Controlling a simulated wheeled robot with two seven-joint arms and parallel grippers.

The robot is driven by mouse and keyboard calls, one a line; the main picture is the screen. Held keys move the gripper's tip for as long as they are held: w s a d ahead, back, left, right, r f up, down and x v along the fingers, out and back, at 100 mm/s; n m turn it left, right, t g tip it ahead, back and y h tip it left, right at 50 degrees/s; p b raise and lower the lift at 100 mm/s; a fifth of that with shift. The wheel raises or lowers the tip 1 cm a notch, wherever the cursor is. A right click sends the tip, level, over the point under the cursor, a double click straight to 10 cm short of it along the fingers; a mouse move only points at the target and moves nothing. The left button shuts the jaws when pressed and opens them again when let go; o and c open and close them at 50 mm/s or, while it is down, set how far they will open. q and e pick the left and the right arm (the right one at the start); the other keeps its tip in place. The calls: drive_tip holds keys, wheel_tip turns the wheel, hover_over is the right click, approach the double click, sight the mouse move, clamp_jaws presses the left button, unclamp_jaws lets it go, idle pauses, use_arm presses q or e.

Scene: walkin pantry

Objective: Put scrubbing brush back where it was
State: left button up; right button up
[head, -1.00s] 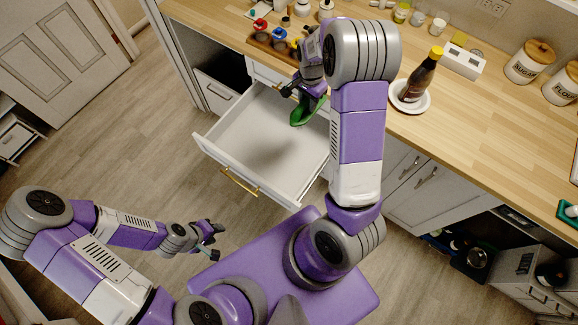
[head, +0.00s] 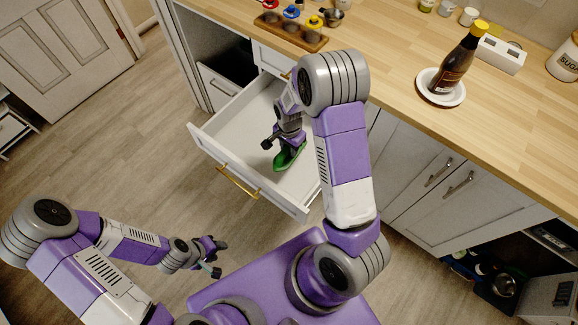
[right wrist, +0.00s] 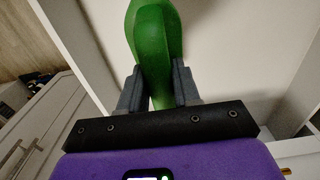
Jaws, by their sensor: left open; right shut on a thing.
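The green scrubbing brush (head: 289,157) is in my right gripper (head: 284,142), over the open white drawer (head: 225,122). The gripper is shut on it. In the right wrist view the brush (right wrist: 154,45) stands between the two grey fingers (right wrist: 157,88), with pale drawer surfaces behind it. Its bristles are not clearly visible, and I cannot tell whether it touches the drawer floor. No other thing shows in the visible part of the drawer. My left gripper (head: 215,256) is open and empty, low over the floor at the left.
The wooden counter (head: 405,50) runs behind the drawer. On it are a wooden holder (head: 291,37) with coloured-topped items, a dark bottle (head: 458,62) on a white plate (head: 432,95), and a white box (head: 500,55). Closed cabinet doors (head: 420,180) are at right. Floor at left is clear.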

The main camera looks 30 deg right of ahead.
sight(289, 159)
wheel_tip(289, 159, down, 8)
drive_tip(key=shift+r+b, duration=0.1)
drive_tip(key=shift+b, duration=0.95)
drive_tip(key=o, duration=1)
drive_tip(key=shift+f, duration=0.25)
wheel_tip(289, 159, up, 12)
drive_tip(key=p, duration=0.4)
drive_tip(key=shift+r, duration=0.2)
